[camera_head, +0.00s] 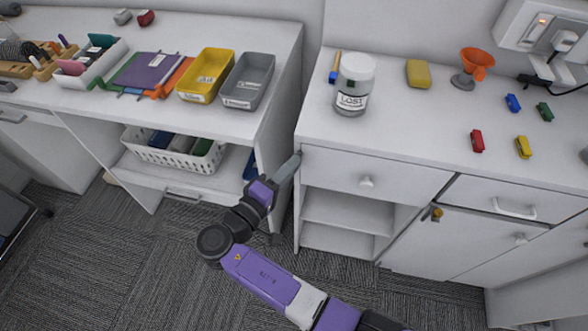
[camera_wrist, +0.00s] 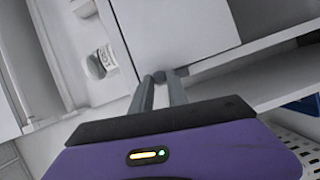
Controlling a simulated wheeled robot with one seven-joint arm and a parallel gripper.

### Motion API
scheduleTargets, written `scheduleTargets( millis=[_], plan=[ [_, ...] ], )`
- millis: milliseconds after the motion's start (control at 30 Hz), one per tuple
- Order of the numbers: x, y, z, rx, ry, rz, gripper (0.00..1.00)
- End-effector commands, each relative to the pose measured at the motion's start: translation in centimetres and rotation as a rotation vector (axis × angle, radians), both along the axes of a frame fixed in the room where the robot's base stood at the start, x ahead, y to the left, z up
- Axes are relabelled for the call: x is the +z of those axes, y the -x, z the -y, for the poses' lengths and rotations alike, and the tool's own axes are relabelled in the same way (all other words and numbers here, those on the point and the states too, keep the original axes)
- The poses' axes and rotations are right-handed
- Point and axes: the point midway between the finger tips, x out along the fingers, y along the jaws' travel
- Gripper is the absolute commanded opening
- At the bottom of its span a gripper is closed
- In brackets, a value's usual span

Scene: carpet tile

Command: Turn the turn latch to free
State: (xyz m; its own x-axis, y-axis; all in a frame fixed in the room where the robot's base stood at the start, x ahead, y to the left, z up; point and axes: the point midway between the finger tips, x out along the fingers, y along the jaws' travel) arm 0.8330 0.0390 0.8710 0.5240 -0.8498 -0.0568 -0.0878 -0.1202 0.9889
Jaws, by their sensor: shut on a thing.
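A small brass-coloured turn latch (camera_head: 435,214) is at the upper left of the white cabinet door (camera_head: 455,240), below the right-hand counter. Its exact setting is too small to read. My gripper (camera_head: 297,159) is well to the left of it, at the left front corner of that counter, beside the drawer front. In the wrist view my gripper (camera_wrist: 164,77) has its grey fingers drawn together at the tips, in front of a white panel edge. What they hold is too small or hidden to make out. The latch is not visible in the wrist view.
A drawer (camera_head: 370,180) with a round knob and open shelves (camera_head: 345,211) lie between my gripper and the latch door. A labelled jar (camera_head: 355,84) stands on the counter above. A white basket (camera_head: 175,152) is on a shelf at left. Carpet is clear in front.

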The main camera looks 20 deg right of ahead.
Motion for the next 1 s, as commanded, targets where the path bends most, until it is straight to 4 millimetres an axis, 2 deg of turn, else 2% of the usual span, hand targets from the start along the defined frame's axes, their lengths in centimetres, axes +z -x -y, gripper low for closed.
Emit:
scheduleTargets(
  millis=[300,867,900,1000],
  plan=[
    [-0.18,-0.34,-0.55,0.003,0.110,-0.079,0.00],
    [-0.18,-0.44,-0.69,0.005,0.133,-0.098,0.00],
    [-0.18,-0.44,-0.70,0.005,0.133,-0.098,0.21],
    [-0.18,-0.43,-0.69,0.004,0.133,-0.098,0.41]
  ],
)
